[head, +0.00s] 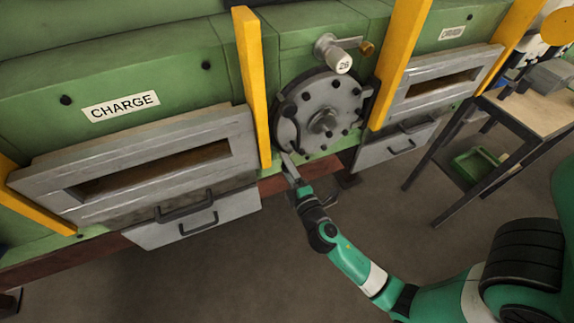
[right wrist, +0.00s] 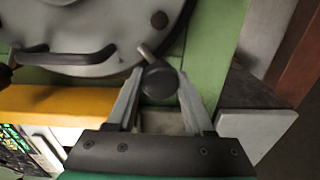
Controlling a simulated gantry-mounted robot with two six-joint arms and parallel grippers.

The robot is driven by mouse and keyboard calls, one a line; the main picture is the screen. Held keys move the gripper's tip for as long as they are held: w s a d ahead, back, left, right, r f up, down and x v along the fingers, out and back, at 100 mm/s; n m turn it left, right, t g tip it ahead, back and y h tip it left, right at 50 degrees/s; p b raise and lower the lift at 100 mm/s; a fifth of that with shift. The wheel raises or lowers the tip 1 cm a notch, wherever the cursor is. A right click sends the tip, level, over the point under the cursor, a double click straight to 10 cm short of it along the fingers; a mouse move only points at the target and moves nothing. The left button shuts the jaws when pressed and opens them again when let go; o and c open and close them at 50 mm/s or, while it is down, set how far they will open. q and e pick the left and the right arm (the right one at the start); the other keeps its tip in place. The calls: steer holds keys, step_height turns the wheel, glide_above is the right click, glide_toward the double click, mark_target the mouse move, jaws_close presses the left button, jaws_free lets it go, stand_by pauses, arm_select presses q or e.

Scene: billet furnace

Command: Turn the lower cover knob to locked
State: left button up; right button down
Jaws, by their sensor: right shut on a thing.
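The round grey cover (head: 311,97) with dark bolts sits on the green furnace front between two yellow posts. In the right wrist view, the lower cover knob (right wrist: 160,80) is a dark round knob at the cover's rim, with a short light tab (right wrist: 147,54) pointing up and left toward the cover. My right gripper (head: 289,166) reaches up to the cover's lower left edge. In the right wrist view, my right gripper (right wrist: 160,88) has one finger on each side of the knob and is shut on it. In the head view the gripper hides the knob. My left gripper is not in view.
Yellow posts (head: 251,80) (head: 399,60) stand out on both sides of the cover. A grey charge door frame (head: 140,160) with handles is at left, another (head: 440,85) at right. A valve handle (head: 340,62) sits above the cover. A bench (head: 545,108) stands at right; open floor lies in front.

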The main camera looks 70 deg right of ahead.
steer(key=shift+n, duration=0.4)
steer(key=shift+c, duration=1.7)
jaws_free()
steer(key=shift+s+a, duration=0.1)
steer(key=v, duration=1.1)
steer(key=shift+a+b, duration=0.15)
steer(key=shift+b, duration=0.2)
